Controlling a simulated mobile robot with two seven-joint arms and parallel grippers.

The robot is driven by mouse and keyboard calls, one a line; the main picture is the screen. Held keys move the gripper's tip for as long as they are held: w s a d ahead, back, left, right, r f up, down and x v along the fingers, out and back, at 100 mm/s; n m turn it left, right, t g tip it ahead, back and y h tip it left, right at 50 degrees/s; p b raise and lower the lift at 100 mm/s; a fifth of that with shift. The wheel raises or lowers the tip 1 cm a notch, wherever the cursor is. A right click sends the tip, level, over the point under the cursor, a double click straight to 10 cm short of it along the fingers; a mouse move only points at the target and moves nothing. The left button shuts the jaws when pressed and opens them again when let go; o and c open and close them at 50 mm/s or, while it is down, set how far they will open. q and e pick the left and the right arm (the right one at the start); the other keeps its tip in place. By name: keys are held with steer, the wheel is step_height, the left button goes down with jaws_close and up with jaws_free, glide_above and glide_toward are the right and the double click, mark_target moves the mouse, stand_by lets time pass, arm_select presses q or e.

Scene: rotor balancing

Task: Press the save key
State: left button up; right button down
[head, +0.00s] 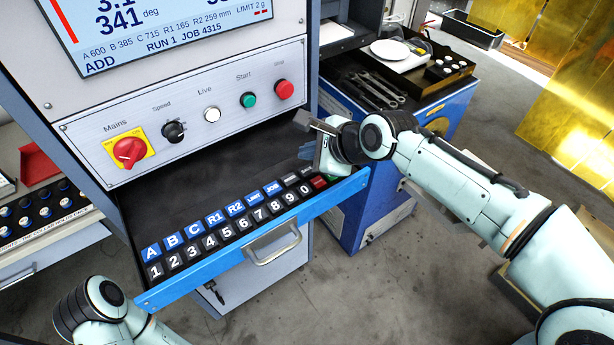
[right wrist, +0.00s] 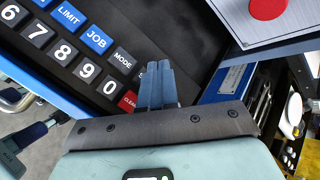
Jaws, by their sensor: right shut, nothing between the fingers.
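The keypad drawer (head: 165,292) carries blue letter keys and black number keys in two rows. My right gripper (head: 306,152) is shut and empty, its fingers over the right end of the key rows. In the right wrist view the shut fingers (right wrist: 158,72) overlap a dark key (right wrist: 142,68) beside the MODE key (right wrist: 122,62); only the start of its label shows. I cannot tell whether the fingertips touch it. No key's full save label is readable. The red CLEAR key (right wrist: 128,101) lies left of the fingers.
Above the drawer, the panel has a red mains switch (head: 129,151), a green start button (head: 248,100) and a red stop button (head: 284,89). The screen (head: 160,30) shows ADD and 341 deg. A blue cabinet (head: 440,120) with wrenches stands to the right.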

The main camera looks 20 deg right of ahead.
steer(key=shift+f+b, duration=0.4)
steer(key=shift+f, duration=0.6)
stand_by(1.2)
steer(key=shift+f, duration=0.4)
steer(key=shift+f+b, duration=0.45)
steer(key=shift+f, duration=0.05)
stand_by(0.6)
steer(key=shift+r, duration=0.1)
steer(key=shift+w+r+p, duration=0.1)
steer(key=shift+r+p, duration=0.7)
